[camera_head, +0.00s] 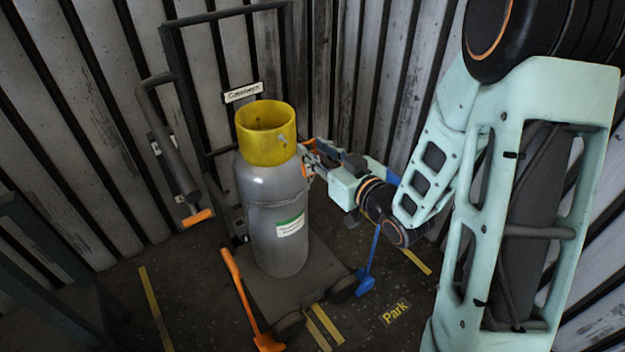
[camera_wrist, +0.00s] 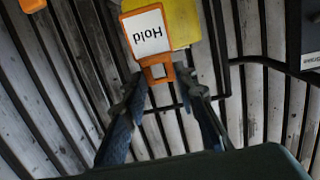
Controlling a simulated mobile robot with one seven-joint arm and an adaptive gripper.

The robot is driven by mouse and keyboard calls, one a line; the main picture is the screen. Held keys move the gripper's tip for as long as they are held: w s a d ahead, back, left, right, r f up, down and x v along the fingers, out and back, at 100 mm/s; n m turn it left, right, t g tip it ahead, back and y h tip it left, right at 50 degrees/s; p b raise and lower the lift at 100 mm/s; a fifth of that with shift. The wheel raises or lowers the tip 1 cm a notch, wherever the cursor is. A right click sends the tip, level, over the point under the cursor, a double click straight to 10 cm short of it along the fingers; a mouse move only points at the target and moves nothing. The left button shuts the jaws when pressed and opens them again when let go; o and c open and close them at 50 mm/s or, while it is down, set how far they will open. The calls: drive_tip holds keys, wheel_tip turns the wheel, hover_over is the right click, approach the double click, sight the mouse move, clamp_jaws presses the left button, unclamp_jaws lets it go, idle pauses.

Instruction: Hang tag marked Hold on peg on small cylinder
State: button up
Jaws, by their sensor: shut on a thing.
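The small cylinder (camera_head: 262,190) is grey with a yellow collar (camera_head: 262,135) and stands upright on a trolley. A small pale peg (camera_head: 282,138) sticks out from the collar's side. My gripper (camera_head: 312,160) is just right of the cylinder's shoulder, below and right of the peg. In the wrist view my gripper (camera_wrist: 162,84) is shut on the orange frame of the tag marked Hold (camera_wrist: 147,36), at the end with the square opening. The tag's white face reads upside down there. It lies in front of the yellow collar (camera_wrist: 182,22). The peg is not discernible in the wrist view.
A dark trolley (camera_head: 272,285) with a tall frame carries the cylinder, with a small sign (camera_head: 243,92) behind the collar. An orange-handled bar (camera_head: 240,300) and a blue one (camera_head: 372,260) stand out near its base. Ribbed walls close in behind. Floor shows right of the trolley.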

drive_tip(key=w+a+f+b, duration=0.1)
drive_tip(key=w+a+f, duration=0.2)
drive_tip(key=w+a, duration=0.2)
drive_tip(key=shift+w+a+f+y, duration=0.3)
drive_tip(key=shift+w+a+f, duration=0.1)
drive_tip(key=shift+w, duration=0.55)
idle(0.6)
drive_tip(key=shift+b, duration=0.3)
idle(0.3)
drive_tip(key=o, duration=1.2)
